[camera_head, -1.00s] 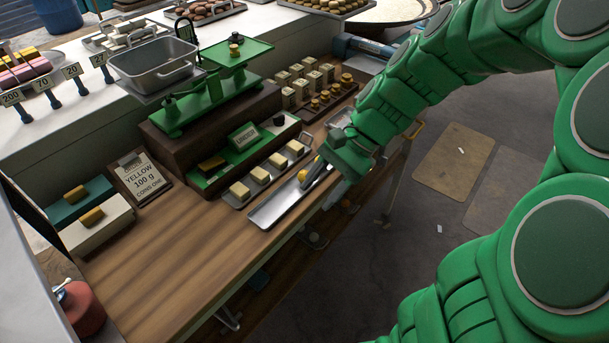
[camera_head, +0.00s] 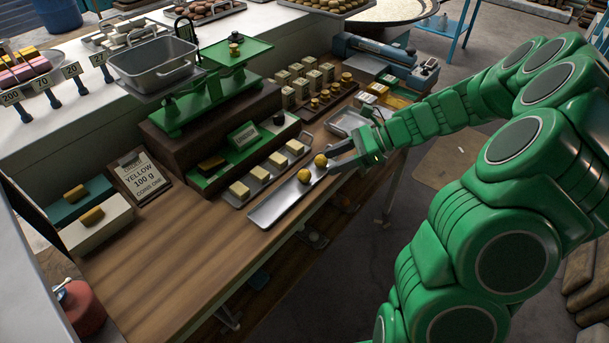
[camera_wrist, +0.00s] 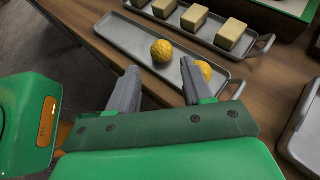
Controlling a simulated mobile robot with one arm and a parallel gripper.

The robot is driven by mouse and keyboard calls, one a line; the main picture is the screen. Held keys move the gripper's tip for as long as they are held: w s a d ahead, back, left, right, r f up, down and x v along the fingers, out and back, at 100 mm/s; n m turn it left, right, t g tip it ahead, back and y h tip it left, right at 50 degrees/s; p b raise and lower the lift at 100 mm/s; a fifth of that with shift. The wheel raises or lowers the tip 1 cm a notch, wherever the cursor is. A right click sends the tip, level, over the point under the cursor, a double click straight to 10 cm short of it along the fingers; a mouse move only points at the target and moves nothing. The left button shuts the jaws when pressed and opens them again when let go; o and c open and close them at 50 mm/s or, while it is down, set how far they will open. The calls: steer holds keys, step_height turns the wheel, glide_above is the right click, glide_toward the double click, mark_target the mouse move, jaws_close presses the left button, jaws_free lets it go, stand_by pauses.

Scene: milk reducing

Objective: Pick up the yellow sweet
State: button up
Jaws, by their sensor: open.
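Two round yellow sweets lie on a narrow metal tray (camera_head: 268,211) at the table's front edge. The nearer sweet (camera_head: 304,176) also shows in the wrist view (camera_wrist: 161,51), ahead of the gap between my fingers. The other sweet (camera_head: 320,160) lies by the tray's handle end; in the wrist view (camera_wrist: 204,70) one finger partly hides it. My gripper (camera_head: 332,158) is open and empty, just right of the tray's handle end in the head view. In the wrist view its two fingers (camera_wrist: 159,68) point toward the tray.
A second tray with several pale cubes (camera_head: 239,190) lies behind the sweets' tray. A green balance scale (camera_head: 215,88) and a sign reading "YELLOW 100 g" (camera_head: 145,178) stand farther back. The wooden tabletop (camera_head: 170,250) at the left front is clear.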

mark_target(308, 171)
steer(key=shift+x, duration=3.9)
steer(key=c, duration=0.8)
steer(key=shift+r, duration=0.1)
steer(key=shift+r, duration=0.65)
steer(key=s+r, duration=0.3)
steer(key=s, duration=0.1)
steer(key=s+d+r, duration=0.1)
steer(key=s+r, duration=0.3)
steer(key=s, duration=0.1)
steer(key=s+d+r, duration=0.1)
steer(key=s+r, duration=0.3)
steer(key=shift+s+r, duration=0.25)
steer(key=shift+s, duration=0.1)
